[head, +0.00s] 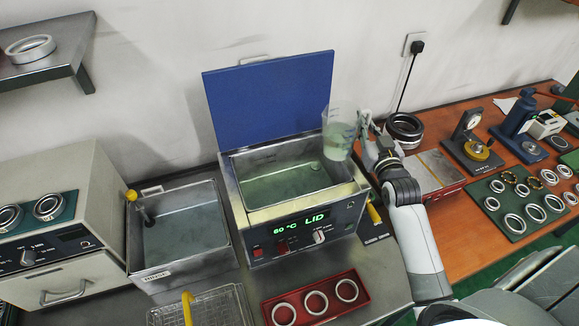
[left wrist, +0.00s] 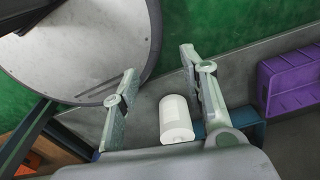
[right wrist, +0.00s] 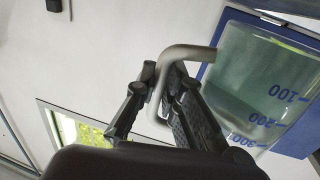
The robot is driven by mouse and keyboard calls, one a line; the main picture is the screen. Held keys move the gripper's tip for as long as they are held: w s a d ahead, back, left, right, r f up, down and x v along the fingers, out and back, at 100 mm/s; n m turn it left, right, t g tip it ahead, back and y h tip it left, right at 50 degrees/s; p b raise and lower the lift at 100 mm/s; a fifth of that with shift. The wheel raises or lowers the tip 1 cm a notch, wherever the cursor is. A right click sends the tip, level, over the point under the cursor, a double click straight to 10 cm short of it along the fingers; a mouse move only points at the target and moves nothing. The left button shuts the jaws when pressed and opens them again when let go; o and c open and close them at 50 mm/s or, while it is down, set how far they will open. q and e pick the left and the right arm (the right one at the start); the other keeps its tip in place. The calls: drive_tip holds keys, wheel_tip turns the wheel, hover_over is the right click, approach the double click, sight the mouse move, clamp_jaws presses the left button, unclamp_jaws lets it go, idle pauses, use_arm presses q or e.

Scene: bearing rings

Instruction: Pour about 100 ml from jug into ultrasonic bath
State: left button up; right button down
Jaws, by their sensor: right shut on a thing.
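The clear jug (head: 339,138) holds pale green liquid and is off the table, over the back right part of the ultrasonic bath (head: 344,222). It looks close to upright in the head view. My right gripper (head: 367,126) is to the right of the jug, shut on its grey handle (right wrist: 190,53). The jug's scale marks (right wrist: 285,93) show in the right wrist view. The bath's blue lid (head: 270,98) stands open, liquid (head: 285,183) lies in its tank, and its display reads 60 °C LID. My left gripper (left wrist: 162,78) is open and empty, outside the head view.
A rinse tank (head: 185,235) stands left of the bath. A red tray (head: 315,300) with rings and a wire basket (head: 205,308) are in front. Gauges and a green ring mat (head: 520,205) are on the right. A white cylinder (left wrist: 176,118) lies below my left gripper.

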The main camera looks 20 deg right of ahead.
sight(349, 107)
drive_tip(key=shift+a+r+n, duration=0.2)
drive_tip(key=shift+r+n, duration=0.2)
drive_tip(key=shift+r, duration=0.15)
drive_tip(key=shift+a+r+n, duration=0.15)
drive_tip(key=shift+r+n, duration=0.25)
drive_tip(key=shift+r, duration=0.1)
drive_tip(key=n+b, duration=0.1)
drive_tip(key=a+n+b, duration=0.1)
drive_tip(key=shift+a+r+n+t, duration=0.2)
drive_tip(key=shift+r+n+t, duration=0.1)
drive_tip(key=shift+r+t, duration=0.1)
drive_tip(key=a+n+b, duration=0.1)
drive_tip(key=a+r+n+b, duration=0.1)
drive_tip(key=n, duration=0.1)
drive_tip(key=shift+w+a+t+y+b, duration=0.1)
drive_tip(key=shift+a+t+y+b, duration=0.2)
drive_tip(key=shift+a+t+b, duration=0.1)
drive_tip(key=shift+a+r+n, duration=0.1)
drive_tip(key=shift+r+n, duration=0.4)
drive_tip(key=shift+a+r+n, duration=0.3)
drive_tip(key=shift+r+n, duration=0.35)
drive_tip(key=shift+n, duration=0.05)
use_arm(q)
drive_tip(key=f, duration=0.3)
drive_tip(key=w+f, duration=0.1)
drive_tip(key=f, duration=0.1)
use_arm(e)
drive_tip(key=shift+a+n, duration=0.15)
drive_tip(key=shift+n, duration=0.15)
